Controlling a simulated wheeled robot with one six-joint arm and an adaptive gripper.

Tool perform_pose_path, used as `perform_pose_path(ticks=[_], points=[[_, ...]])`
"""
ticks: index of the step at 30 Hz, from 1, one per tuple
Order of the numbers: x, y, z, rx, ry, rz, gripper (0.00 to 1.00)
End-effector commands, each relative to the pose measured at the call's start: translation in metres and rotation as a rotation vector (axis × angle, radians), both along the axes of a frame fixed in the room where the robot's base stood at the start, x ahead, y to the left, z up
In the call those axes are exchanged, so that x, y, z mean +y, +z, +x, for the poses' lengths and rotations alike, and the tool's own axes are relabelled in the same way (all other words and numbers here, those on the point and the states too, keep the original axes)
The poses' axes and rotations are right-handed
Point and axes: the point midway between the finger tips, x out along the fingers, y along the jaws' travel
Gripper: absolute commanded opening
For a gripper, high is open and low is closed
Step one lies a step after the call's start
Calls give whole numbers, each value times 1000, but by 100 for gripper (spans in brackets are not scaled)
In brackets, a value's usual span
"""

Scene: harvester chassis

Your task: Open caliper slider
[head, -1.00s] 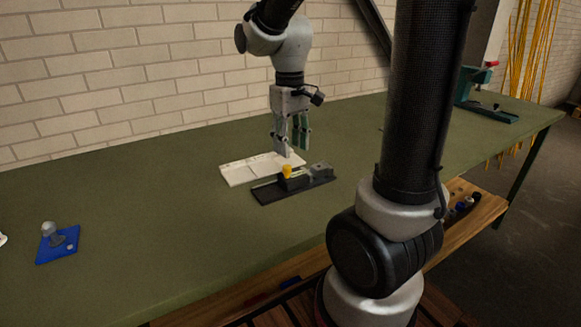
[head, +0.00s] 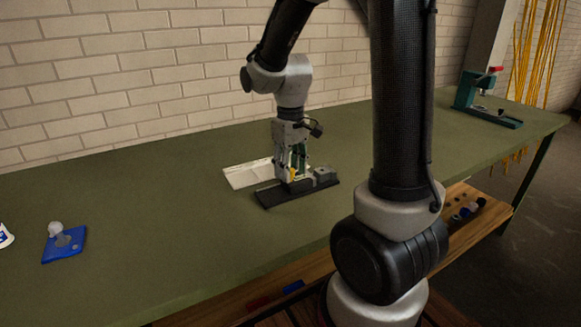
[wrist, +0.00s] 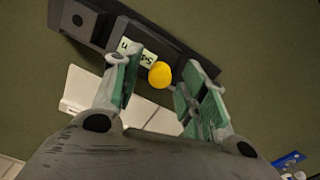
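The caliper slider is a dark rail base (head: 270,196) with a grey block (head: 325,175) at its right end, lying on the green table. A yellow knob (wrist: 160,75) stands on it, beside a pale label (wrist: 138,52) with dark letters. My gripper (head: 297,176) points down over the rail. In the wrist view its two green-padded fingers (wrist: 155,88) are apart, one on each side of the yellow knob, with a visible gap to it. In the head view the fingers mostly hide the knob.
A white plate (head: 243,174) lies just behind the rail. A green press-like tool (head: 480,95) stands at the far right. The table around the rail is largely clear.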

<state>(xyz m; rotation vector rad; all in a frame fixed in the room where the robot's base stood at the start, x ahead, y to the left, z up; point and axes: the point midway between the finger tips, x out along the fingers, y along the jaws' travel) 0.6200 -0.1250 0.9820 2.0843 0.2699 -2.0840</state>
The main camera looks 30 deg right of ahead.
Motion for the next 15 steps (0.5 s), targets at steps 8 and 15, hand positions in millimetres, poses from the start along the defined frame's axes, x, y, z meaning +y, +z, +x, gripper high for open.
perform_pose_path(ticks=[8,15], points=[[0,0,0,0,0,0,0],[8,0,0,0,3,0,0]])
